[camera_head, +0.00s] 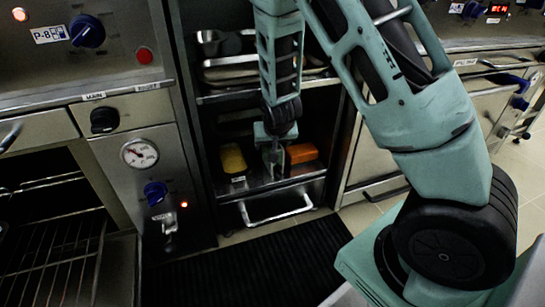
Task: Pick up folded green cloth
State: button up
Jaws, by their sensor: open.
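My gripper (273,165) reaches down in front of the dark shelf opening, just above the lower shelf (262,188). It is open, between a yellow item and an orange item. I cannot make out a folded green cloth. The area right behind and between the fingers is dark and partly hidden by my own green gripper, so a cloth there cannot be told apart.
On the lower shelf, a yellow folded item (232,158) lies left of my gripper and an orange one (301,153) right, both close. Metal pans (225,74) fill the upper shelf. A drawer handle (276,212) sits below. An oven (55,235) is at left.

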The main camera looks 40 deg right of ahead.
jog(key=c, duration=1.3)
jog(key=shift+r+p, duration=0.3)
jog(key=shift+p, duration=0.1)
jog(key=shift+r+p, duration=0.15)
jog(key=shift+p, duration=0.2)
jog(key=shift+s+a+p, duration=1.4)
jog(key=shift+s+p, duration=1.05)
jog(key=shift+s, duration=0.25)
jog(key=shift+s+a+p, duration=1.35)
jog(key=shift+s+p, duration=1.05)
jog(key=shift+s, duration=0.25)
jog(key=shift+s+a+p, duration=1.4)
jog(key=shift+s+p, duration=1.05)
jog(key=shift+s, duration=0.25)
